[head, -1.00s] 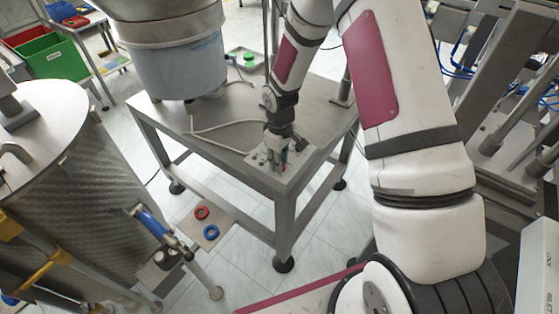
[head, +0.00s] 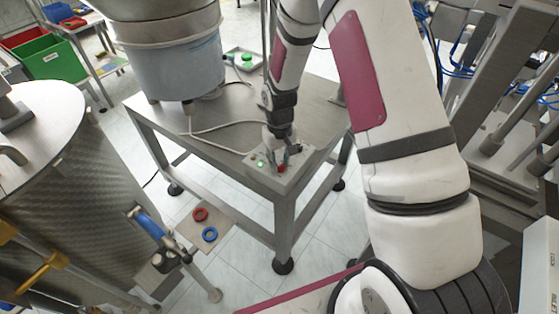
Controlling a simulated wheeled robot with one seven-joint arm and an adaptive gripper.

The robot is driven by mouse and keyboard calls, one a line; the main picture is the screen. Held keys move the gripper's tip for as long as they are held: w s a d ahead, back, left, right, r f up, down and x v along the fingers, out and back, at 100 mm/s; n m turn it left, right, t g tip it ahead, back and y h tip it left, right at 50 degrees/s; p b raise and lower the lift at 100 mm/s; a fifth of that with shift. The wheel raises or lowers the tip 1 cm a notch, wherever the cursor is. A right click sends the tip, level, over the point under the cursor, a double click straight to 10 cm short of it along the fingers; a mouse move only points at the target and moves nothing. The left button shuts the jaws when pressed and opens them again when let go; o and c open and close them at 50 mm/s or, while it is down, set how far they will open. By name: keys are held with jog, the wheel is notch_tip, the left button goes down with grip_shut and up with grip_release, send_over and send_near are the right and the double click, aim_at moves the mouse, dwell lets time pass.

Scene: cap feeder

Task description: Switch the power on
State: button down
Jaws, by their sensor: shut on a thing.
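A grey control box (head: 262,178) stands on the front corner of the steel table. Its top carries a small green light (head: 261,164) that looks bright and a red button (head: 281,168). My gripper (head: 283,157) points down at the top of this box, behind the red button. It is shut on the power switch, which my fingers mostly hide. I cannot make out the switch's exact position.
A large round feeder bowl (head: 178,60) stands over the steel table (head: 225,113), with a cable running to the control box. A green-buttoned box (head: 246,58) sits further back. A metal drum (head: 75,185) stands at the left.

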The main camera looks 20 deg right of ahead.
jog(key=c, duration=1.3)
grip_release()
jog(key=shift+r, duration=6)
